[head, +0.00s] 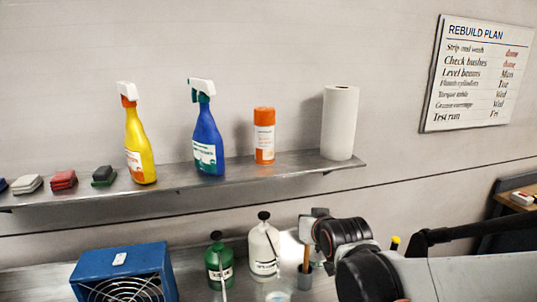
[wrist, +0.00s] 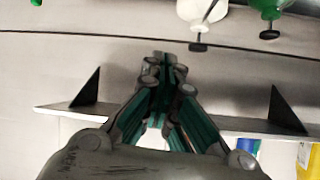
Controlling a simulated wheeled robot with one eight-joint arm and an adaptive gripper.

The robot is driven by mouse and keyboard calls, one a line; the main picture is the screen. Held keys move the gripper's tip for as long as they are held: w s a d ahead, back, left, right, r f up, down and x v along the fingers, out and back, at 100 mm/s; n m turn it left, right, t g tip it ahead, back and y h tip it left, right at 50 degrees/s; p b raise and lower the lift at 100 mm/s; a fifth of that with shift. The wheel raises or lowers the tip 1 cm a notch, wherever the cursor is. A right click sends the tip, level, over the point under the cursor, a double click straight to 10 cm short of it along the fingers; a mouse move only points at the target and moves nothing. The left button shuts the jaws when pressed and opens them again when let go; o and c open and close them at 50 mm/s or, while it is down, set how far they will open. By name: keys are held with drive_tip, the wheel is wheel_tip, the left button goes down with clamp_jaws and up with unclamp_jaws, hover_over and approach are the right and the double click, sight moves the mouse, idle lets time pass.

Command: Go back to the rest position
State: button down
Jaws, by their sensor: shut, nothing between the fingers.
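My gripper (wrist: 165,65) shows in the wrist view. Its green-lined fingers come together at the tips and hold nothing. In the head view my dark and grey arm reaches in from the right, over the bench and below the shelf. There the fingers are hidden or too small to tell apart. In the head view a white bottle with a black knob (head: 263,250) and a green one (head: 218,265) stand left of the arm's end. In the wrist view the white bottle (wrist: 203,14) and green bottle (wrist: 270,8) show along the top edge, apart from the fingers.
A blue fan box (head: 122,270) stands lower left. A plan board (head: 478,75) hangs at right.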

drive_tip(key=s+d+f+g+h+b, duration=0.1)
drive_tip(key=s+d+f+g+b, duration=0.1)
drive_tip(key=s, duration=1)
drive_tip(key=s+d+f+g+b, duration=0.2)
drive_tip(key=s+d+f+b, duration=0.3)
drive_tip(key=s, duration=0.8)
drive_tip(key=d+f, duration=0.1)
drive_tip(key=d, duration=0.2)
drive_tip(key=shift+s+f+m+g+h, duration=0.2)
drive_tip(key=shift+f+m+g+h, duration=0.1)
drive_tip(key=shift+f+h, duration=0.1)
